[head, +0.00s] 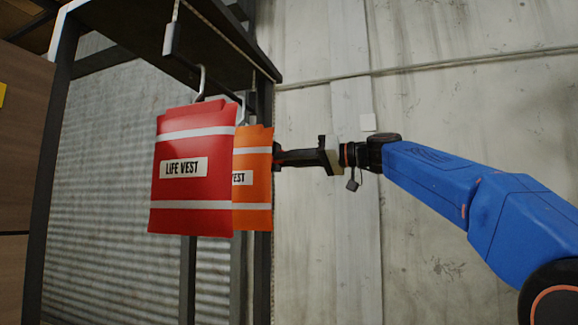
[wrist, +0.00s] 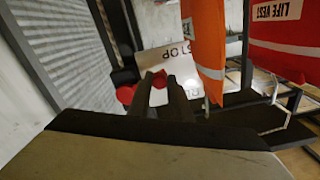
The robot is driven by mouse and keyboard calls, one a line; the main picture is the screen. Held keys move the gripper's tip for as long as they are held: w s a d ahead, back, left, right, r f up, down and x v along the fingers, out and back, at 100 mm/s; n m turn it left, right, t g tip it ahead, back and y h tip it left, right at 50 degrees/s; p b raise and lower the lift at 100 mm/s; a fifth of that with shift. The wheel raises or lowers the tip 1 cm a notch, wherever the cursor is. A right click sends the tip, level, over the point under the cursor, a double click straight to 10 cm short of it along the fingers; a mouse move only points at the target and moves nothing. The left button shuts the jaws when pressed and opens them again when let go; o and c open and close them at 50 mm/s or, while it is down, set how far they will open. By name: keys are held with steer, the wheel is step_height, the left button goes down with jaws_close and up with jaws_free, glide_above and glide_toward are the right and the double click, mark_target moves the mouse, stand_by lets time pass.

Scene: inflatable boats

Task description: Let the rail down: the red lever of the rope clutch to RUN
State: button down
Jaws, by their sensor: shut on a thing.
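My gripper (head: 279,155) reaches in from the right, its tips close to the edge of the orange vest. In the wrist view its fingers (wrist: 164,86) are shut on the red lever (wrist: 158,79), of which only a small red part shows. Behind it is the light plate (wrist: 180,64) of the rope clutch, with STOP legible and a partly covered word near its lower edge, both inverted in this view. A red round part (wrist: 125,95) is left of the fingers. The fingers hide much of the lever, so I cannot tell its exact setting. The clutch is hidden in the head view.
A red life vest (head: 190,190) and an orange one (head: 253,190) hang from hooks on the dark rail (head: 228,45), close beside my gripper. They also show in the wrist view, orange (wrist: 206,45) and red (wrist: 285,30). A concrete wall (head: 450,70) stands behind.

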step_height(320, 180, up, 6)
steer(key=m, duration=1)
steer(key=shift+w+d+r+m, duration=0.15)
steer(key=shift+w+m, duration=0.15)
steer(key=shift+w, duration=0.15)
steer(key=shift+r, duration=0.1)
steer(key=c, duration=1.6)
jaws_free()
steer(key=shift+d, duration=0.1)
steer(key=v, duration=1.7)
steer(key=shift+d, duration=0.15)
